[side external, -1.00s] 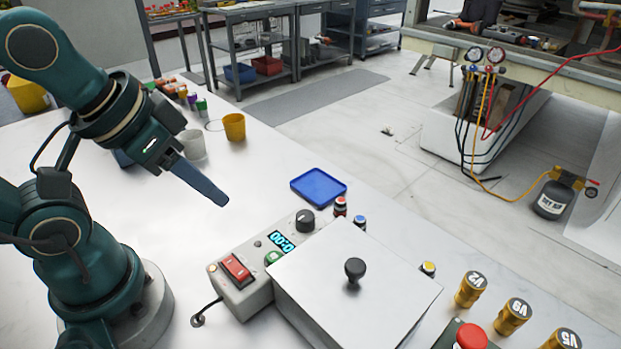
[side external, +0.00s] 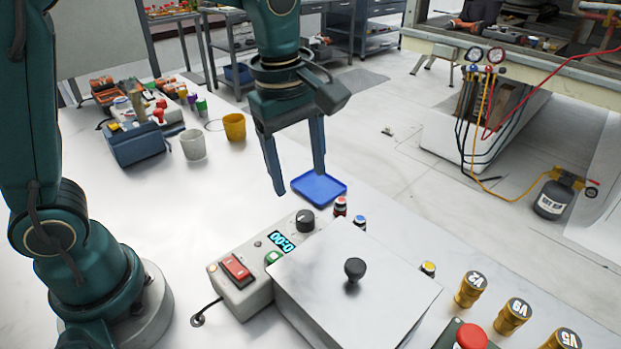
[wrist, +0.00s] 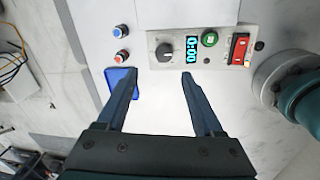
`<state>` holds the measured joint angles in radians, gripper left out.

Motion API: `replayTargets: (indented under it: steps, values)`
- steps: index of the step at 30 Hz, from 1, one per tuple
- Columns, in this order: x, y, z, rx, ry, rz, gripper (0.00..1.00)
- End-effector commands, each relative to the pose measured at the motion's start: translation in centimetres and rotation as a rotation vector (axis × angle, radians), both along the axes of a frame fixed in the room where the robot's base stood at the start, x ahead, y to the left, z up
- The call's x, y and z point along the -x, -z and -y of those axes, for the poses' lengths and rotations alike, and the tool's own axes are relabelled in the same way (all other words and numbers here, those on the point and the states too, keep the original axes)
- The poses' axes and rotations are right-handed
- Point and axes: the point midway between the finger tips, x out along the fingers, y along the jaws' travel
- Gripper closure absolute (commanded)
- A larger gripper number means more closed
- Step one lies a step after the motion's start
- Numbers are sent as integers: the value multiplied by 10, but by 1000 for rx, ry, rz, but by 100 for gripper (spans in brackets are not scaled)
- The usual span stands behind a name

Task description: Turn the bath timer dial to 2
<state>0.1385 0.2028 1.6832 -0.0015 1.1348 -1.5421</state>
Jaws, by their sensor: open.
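The bath timer dial (side external: 305,220) is a round black knob at the far end of the grey control box (side external: 243,291). It also shows in the wrist view (wrist: 165,52), with a light pointer line; its scale numbers are too small to read. My gripper (side external: 300,182) is open and empty, pointing down above the table, higher than the dial. In the wrist view the fingers (wrist: 158,76) are spread, with the dial just beyond their tips and between their lines.
A red switch (side external: 237,267) and green button (side external: 273,258) share the box. A lidded bath (side external: 330,290) with a black knob stands beside it. A blue tray (side external: 330,193) lies behind the gripper. Small red- and blue-topped buttons (side external: 340,207) (side external: 360,222) stand near the dial.

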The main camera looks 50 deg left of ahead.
Motion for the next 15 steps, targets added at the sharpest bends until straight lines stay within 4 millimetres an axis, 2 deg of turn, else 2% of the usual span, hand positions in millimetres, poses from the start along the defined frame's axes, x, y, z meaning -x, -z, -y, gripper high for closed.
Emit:
replayTargets:
  steps: [1,6,15]
  values:
    - [-3,9,3,-3,9,-26,31]
    - [-1,26,6,-12,25,-76,31]
    - [-1,61,7,-13,29,-84,31]
